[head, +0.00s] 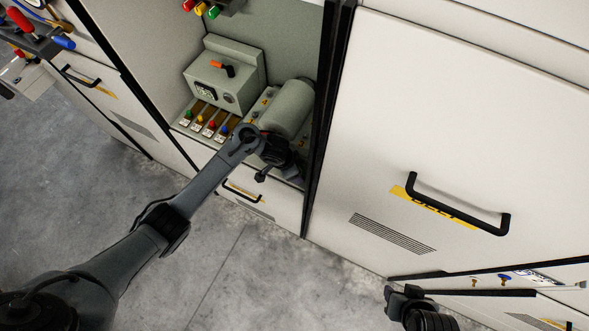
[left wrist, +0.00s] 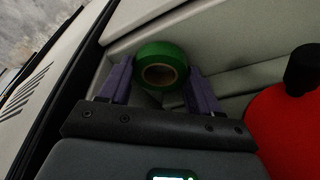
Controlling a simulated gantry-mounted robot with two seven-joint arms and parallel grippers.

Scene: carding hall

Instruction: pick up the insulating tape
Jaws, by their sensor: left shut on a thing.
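The insulating tape, a green roll (left wrist: 160,52) with a pale brown core, shows in the left wrist view between the two purple fingers of my left gripper (left wrist: 160,88). The fingers are shut on it, one on each side. In the head view my left gripper (head: 285,165) reaches into the lower part of an open cabinet bay, beside a grey-green cylinder; I cannot make out the tape there. My right gripper (head: 402,300) is at the bottom edge, in front of the cabinets and far from the tape; its fingers are not clear.
The grey-green cylinder (head: 293,108) and a control box (head: 225,77) stand in the bay. A black post (head: 330,90) borders it on the right. A red object (left wrist: 285,130) with a black top is close right of my left gripper. The concrete floor (head: 225,265) is clear.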

